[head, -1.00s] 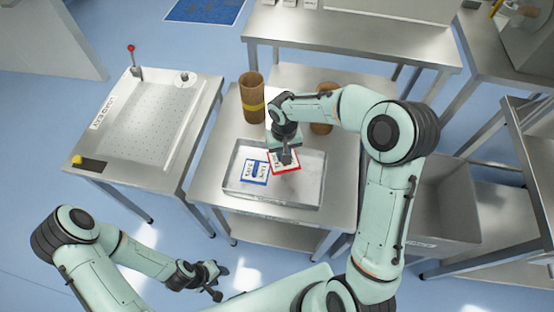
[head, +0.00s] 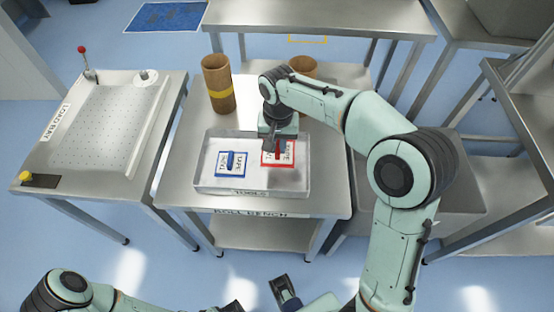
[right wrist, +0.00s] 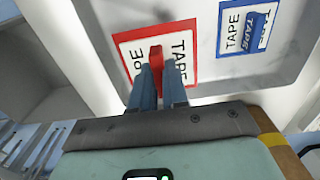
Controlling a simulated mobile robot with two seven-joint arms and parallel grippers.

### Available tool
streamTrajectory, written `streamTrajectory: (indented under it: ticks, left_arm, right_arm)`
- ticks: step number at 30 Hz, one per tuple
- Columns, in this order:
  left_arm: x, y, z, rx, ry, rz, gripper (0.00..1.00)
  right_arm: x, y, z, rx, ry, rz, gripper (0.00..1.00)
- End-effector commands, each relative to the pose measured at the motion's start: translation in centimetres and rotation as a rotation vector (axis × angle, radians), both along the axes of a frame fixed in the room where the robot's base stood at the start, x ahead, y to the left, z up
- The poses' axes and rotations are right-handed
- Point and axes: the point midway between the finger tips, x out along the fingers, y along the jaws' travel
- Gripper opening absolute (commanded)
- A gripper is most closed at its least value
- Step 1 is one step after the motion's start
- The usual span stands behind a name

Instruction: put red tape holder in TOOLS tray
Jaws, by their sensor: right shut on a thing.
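The red tape holder (right wrist: 156,60) is between the fingers of my right gripper (right wrist: 159,85), which is shut on it. It also shows in the head view (head: 278,148), over the red-bordered TAPE card at the right of the grey TOOLS tray (head: 213,188). The holder is low over the card; I cannot tell if it touches. The fingers hide part of it. In the head view my right gripper (head: 276,143) points down into the tray.
A blue tape holder (head: 231,161) lies on a blue-bordered card at the tray's left. Brown rolls, one with a yellow band (head: 218,85), stand behind the tray. The load bay bench (head: 103,125) is at left. Shelving (head: 520,110) is at right. The bench front is clear.

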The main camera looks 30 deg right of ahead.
Motion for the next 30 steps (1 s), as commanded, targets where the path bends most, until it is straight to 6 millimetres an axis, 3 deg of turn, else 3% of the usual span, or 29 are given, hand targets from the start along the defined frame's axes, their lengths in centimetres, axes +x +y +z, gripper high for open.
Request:
streamTrajectory:
  ticks: [1,8,15,29,30]
  left_arm:
    - [-0.1,0.0,-0.3,0.0,0.001,0.0,0.43]
    - [0.0,0.0,-0.5,0.001,-0.002,0.001,0.43]
    - [0.1,0.0,-0.9,0.001,-0.007,0.001,0.43]
    - [0.2,0.0,-1.1,0.002,-0.011,0.002,0.43]
    - [0.2,0.0,-1.0,0.001,-0.011,0.003,0.43]
  right_arm:
    - [-0.1,0.0,-1.0,0.0,0.002,0.0,0.0]
    - [0.0,0.0,-3.1,-0.001,0.001,0.001,0.0]
    - [0.0,0.0,-6.5,0.0,0.001,0.001,0.0]
    - [0.0,0.0,-7.2,0.0,-0.001,0.001,0.0]
    - [0.0,0.0,-7.2,0.0,-0.001,0.001,0.24]
